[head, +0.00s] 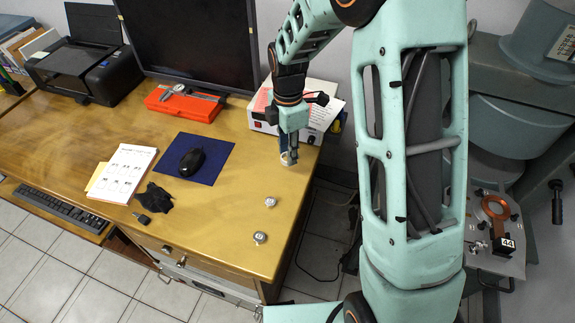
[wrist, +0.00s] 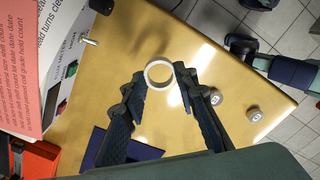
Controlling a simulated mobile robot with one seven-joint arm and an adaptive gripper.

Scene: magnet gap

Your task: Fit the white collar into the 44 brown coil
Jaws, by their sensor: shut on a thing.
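The white collar (wrist: 148,76) is a short white ring seen between the fingertips of my gripper (wrist: 160,82) in the wrist view. My gripper is shut on it. In the head view my gripper (head: 289,154) is over the right part of the desk, with the collar (head: 289,160) at its tips. I cannot tell whether the collar touches the desk. The brown coil (head: 487,208) is a copper-coloured ring with a black block marked 44 (head: 506,244). It sits on a grey stand at the far right, well apart from my gripper.
Two small silver weights (head: 260,238) (head: 270,202) stand on the wooden desk (head: 215,225) near its right edge. A white box (head: 318,115) is behind my gripper. A mouse (head: 190,162) lies on a blue pad. Large green-grey equipment (head: 510,125) stands above and behind the coil.

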